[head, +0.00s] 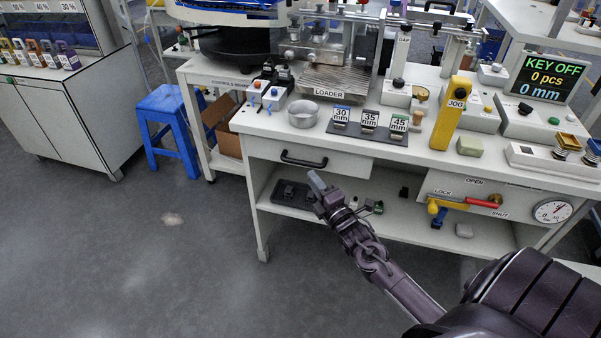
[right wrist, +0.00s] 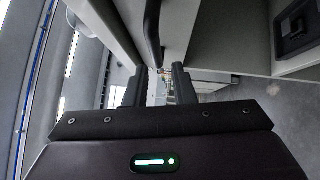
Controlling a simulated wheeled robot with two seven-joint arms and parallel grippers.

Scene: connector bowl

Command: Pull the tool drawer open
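The tool drawer (head: 345,165) is a pale front under the left part of the white workbench, and it looks closed. Its black bar handle (head: 303,160) runs across the front; the handle also shows at the top of the right wrist view (right wrist: 152,30). My right gripper (head: 317,183) is just below and in front of the handle in the head view. In the right wrist view its two dark fingers (right wrist: 158,88) are apart with nothing held, and the handle lies ahead, roughly in line with the gap. My left gripper is not in view.
A red-and-yellow lock lever (head: 470,203) and a gauge (head: 552,211) are to the right. A metal bowl (head: 303,114) stands on the bench above. A blue stool (head: 166,120) is left; open floor lies in front.

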